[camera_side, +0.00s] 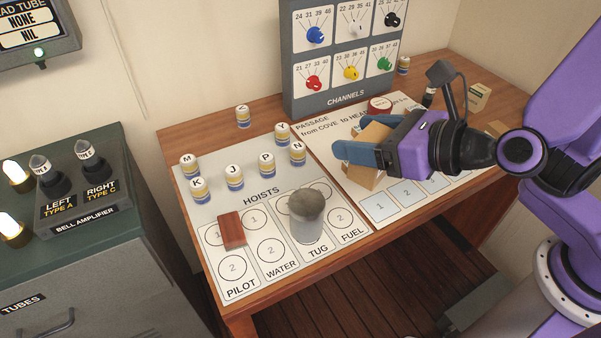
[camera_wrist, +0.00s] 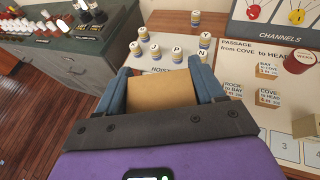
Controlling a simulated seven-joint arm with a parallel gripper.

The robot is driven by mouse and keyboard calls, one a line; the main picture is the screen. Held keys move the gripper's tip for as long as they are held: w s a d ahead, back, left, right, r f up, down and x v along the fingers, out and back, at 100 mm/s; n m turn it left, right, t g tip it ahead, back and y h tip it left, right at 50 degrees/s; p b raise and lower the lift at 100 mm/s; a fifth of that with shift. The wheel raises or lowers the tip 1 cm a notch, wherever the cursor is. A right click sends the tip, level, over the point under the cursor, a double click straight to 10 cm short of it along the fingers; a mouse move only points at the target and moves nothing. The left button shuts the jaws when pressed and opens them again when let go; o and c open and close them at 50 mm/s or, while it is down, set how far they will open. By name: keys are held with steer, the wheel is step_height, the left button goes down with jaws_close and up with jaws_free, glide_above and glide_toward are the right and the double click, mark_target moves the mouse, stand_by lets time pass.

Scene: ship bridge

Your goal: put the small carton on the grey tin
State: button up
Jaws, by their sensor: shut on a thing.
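My gripper (camera_side: 362,150) has blue fingers and is shut on a plain tan carton (camera_side: 366,179). The carton shows above and below the near finger in the side view, and between both fingers in the wrist view (camera_wrist: 160,90). It is over the passage sheet; I cannot tell whether it clears the surface. A grey tin (camera_side: 306,231) stands upright on the TUG column of the hoists sheet, left of my gripper in the side view. The tin is not visible in the wrist view.
A red-brown block (camera_side: 231,230) lies on the PILOT column. Several lettered tins (camera_side: 235,177) stand behind the columns. A red-topped WICKS tin (camera_wrist: 300,62) is near the channels panel (camera_side: 345,60). Another carton (camera_side: 478,96) stands at the far right. The front of the hoists sheet is largely clear.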

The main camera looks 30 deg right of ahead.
steer(key=shift+w+a+f, duration=1.05)
steer(key=shift+w+f, duration=0.25)
steer(key=shift+f, duration=0.1)
steer(key=shift+w+a+f, duration=1.05)
steer(key=shift+w+f, duration=0.3)
steer(key=shift+w+a+f, duration=1.05)
steer(key=shift+w+f, duration=0.25)
steer(key=shift+f, duration=1.55)
steer(key=shift+f, duration=0.2)
steer(key=o, duration=1.2)
